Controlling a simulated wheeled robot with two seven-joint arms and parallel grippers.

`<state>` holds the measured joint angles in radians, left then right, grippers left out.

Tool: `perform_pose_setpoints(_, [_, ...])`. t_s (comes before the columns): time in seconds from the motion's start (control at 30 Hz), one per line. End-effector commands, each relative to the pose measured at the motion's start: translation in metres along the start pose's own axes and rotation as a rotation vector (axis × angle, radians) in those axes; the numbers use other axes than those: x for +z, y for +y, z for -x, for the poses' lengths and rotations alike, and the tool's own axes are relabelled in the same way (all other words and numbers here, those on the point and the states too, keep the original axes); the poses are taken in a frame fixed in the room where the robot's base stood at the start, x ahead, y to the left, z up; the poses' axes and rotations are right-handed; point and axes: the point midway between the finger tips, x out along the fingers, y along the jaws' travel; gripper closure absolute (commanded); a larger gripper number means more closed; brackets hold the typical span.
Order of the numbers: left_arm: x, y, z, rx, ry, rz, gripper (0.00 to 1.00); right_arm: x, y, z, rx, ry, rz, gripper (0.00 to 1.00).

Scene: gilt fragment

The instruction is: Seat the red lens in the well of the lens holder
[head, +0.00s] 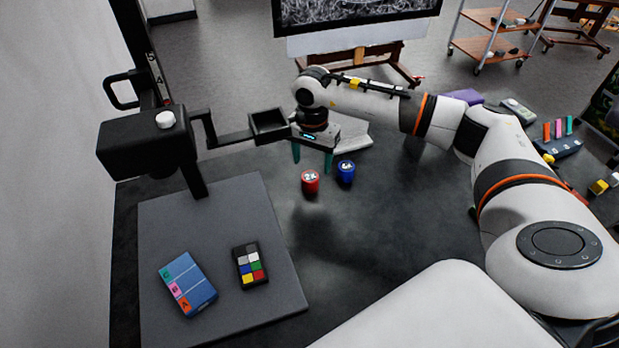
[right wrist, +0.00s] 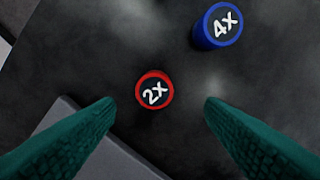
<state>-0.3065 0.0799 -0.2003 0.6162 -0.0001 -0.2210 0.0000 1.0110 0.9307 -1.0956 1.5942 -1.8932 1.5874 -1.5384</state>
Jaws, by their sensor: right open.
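The red lens (head: 310,183), a short cylinder marked 2x, stands upright on the dark table. In the right wrist view the red lens (right wrist: 154,92) shows between the two fingers and touches neither. The lens holder (head: 268,124) is a dark square frame on the side arm of the black stand; the inside of its well is hard to make out. My right gripper (head: 312,159) is open and empty, pointing down above the table near the red lens. Its teal fingers (right wrist: 160,112) are wide apart. My left gripper is in neither view.
A blue lens (head: 346,171) marked 4x stands right of the red one. The black stand (head: 148,143) rises from a grey board (head: 220,230) bearing a blue card (head: 187,284) and a colour chart (head: 250,265).

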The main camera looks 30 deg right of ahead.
Motion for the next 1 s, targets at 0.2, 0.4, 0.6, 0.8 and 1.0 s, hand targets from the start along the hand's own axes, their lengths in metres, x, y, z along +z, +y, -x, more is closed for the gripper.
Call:
perform_pose_setpoints(0.2, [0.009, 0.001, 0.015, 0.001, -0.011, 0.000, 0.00, 0.001, 0.003, -0.020, -0.003, 0.003, -0.001, 0.36])
perform_pose_setpoints(0.4, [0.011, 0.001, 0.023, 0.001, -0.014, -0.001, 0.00, 0.002, 0.005, -0.048, -0.002, 0.002, -0.001, 0.36])
perform_pose_setpoints(0.6, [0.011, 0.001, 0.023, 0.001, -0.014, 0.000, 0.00, 0.003, 0.005, -0.055, 0.000, 0.000, -0.001, 0.36])
perform_pose_setpoints(0.8, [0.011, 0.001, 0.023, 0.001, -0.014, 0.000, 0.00, 0.003, 0.005, -0.054, 0.000, 0.000, -0.001, 0.53])
perform_pose_setpoints(1.0, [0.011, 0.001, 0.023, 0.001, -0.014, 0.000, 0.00, 0.003, 0.005, -0.054, 0.000, 0.000, -0.001, 0.85])
